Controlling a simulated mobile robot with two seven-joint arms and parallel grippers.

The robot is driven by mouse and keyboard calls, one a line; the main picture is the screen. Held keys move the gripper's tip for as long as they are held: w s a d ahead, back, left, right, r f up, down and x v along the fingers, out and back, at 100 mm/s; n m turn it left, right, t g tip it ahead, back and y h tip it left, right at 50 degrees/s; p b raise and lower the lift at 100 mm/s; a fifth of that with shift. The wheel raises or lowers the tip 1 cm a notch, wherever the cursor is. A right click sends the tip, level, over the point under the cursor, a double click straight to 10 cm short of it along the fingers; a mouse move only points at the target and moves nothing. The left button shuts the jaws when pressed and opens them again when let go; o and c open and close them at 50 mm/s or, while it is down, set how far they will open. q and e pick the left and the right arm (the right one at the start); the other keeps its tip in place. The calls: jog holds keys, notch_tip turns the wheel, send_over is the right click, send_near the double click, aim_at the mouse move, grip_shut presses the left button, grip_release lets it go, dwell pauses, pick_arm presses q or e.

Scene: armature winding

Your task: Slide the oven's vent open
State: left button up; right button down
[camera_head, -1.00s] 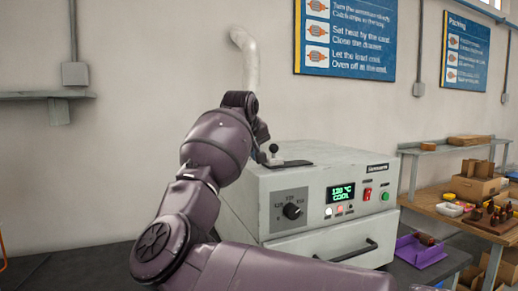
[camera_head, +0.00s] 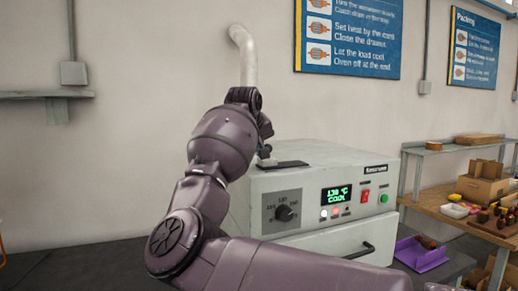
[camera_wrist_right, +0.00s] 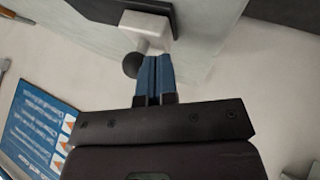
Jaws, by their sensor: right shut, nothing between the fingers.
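The oven (camera_head: 325,205) is a pale box on the bench with a dial, a green display and a drawer handle. On its top is a dark vent plate (camera_head: 290,164) with a small pale slider (camera_head: 266,162), partly hidden behind my right wrist. In the right wrist view the slider is a white block (camera_wrist_right: 148,30) with a black ball knob (camera_wrist_right: 130,65), beside the dark plate (camera_wrist_right: 105,8). My right gripper (camera_wrist_right: 155,60) is shut and empty, its blue fingertips right beside the knob and slider; whether they touch is unclear. My left gripper is out of view.
A pale pipe (camera_head: 245,55) rises behind the oven against the wall. A purple tray (camera_head: 421,254) stands right of the oven. A wooden table (camera_head: 450,222) with boxes and parts is further right. The bench left of my arm looks clear.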

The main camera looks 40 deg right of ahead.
jog(key=d, duration=0.2)
jog(key=s+d, duration=0.1)
jog(key=d, duration=0.2)
jog(key=s+d, duration=0.1)
jog(key=d, duration=0.2)
jog(key=shift+d+b, duration=0.2)
jog(key=shift+b, duration=0.15)
jog(key=shift+s+d, duration=0.1)
jog(key=shift+d, duration=0.3)
